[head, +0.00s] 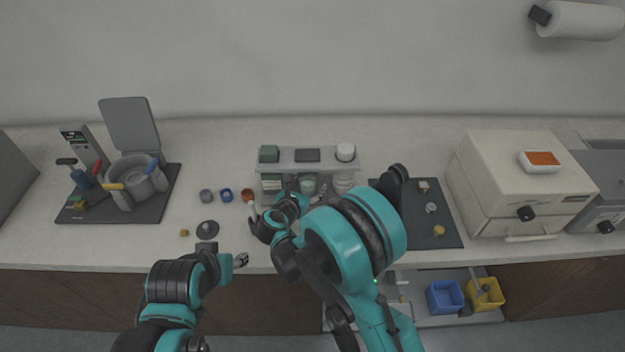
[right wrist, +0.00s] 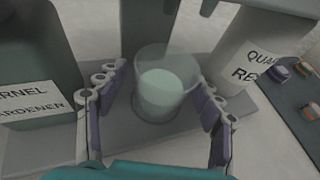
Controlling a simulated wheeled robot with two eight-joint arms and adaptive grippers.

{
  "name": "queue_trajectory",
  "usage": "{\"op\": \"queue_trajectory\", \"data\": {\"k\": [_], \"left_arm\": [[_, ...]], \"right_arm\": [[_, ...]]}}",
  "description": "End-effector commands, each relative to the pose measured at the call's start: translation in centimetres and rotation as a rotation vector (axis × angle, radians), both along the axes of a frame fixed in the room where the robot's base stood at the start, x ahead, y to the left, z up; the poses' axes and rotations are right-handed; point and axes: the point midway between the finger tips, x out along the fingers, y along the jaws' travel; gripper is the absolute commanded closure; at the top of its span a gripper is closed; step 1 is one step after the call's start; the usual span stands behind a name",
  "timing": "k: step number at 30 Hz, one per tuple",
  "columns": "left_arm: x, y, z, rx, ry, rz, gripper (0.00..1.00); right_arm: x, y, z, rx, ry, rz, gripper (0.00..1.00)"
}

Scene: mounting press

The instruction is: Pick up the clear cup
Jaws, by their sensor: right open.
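The clear cup (right wrist: 163,82) is see-through, with something pale green showing inside its lower part. It stands upright between two labelled containers. In the head view the cup (head: 307,184) shows small under the shelf, partly behind my right gripper (head: 290,203). In the right wrist view my right gripper (right wrist: 158,110) is open, with one finger on each side of the cup. I cannot tell whether either finger touches it. My left gripper (head: 240,260) is at the counter's front edge, away from the cup; its jaws are too small to read.
A container marked "HARDENER" (right wrist: 35,100) stands left of the cup and a white labelled one (right wrist: 250,52) stands right. The shelf (head: 326,162) is above them. Small round pieces (head: 226,195) lie to the left. A dark mat (head: 447,222) lies right. The counter's left front is mostly clear.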

Motion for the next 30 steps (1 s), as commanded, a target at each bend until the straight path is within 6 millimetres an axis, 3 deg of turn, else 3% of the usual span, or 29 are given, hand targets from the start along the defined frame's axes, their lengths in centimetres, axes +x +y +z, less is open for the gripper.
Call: {"op": "queue_trajectory", "data": {"k": [5, 12, 30], "left_arm": [[-0.05, 0.00, -0.03, 0.000, 0.000, 0.000, 0.49], [-0.03, 0.00, -0.02, 0.000, 0.000, 0.000, 0.49], [-0.03, 0.00, 0.55, 0.000, 0.000, 0.000, 0.49]], "right_arm": [[-0.06, 0.05, 0.00, 0.001, 0.000, 0.002, 0.33], [-0.05, 0.03, -0.01, 0.002, 0.000, 0.001, 0.87], [0.15, -0.04, 0.91, 0.001, 0.001, 0.000, 0.88]]}}
